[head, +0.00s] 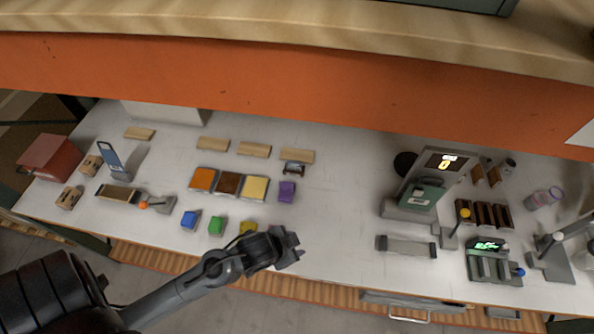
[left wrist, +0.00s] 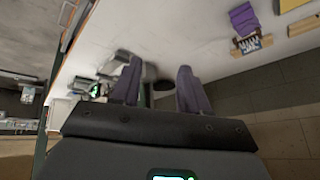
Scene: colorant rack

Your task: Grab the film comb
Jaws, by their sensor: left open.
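What looks like the film comb (head: 293,168) is a small dark, toothed piece lying on the white table behind the purple block (head: 287,191). In the left wrist view the comb (left wrist: 252,43) shows pale teeth and a brown part at the upper right, beside the purple block (left wrist: 243,18). My left gripper (head: 291,246) is open and empty over the table's front part, nearer the front edge than the comb. Its two dark fingers (left wrist: 159,88) stand apart in the left wrist view, with the comb off to their right. My right gripper is not in view.
Orange, brown and yellow trays (head: 228,185) stand left of the purple block. Wooden blocks (head: 254,149) lie behind. A screen device (head: 420,190) stands right. The table between purple block and device is clear.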

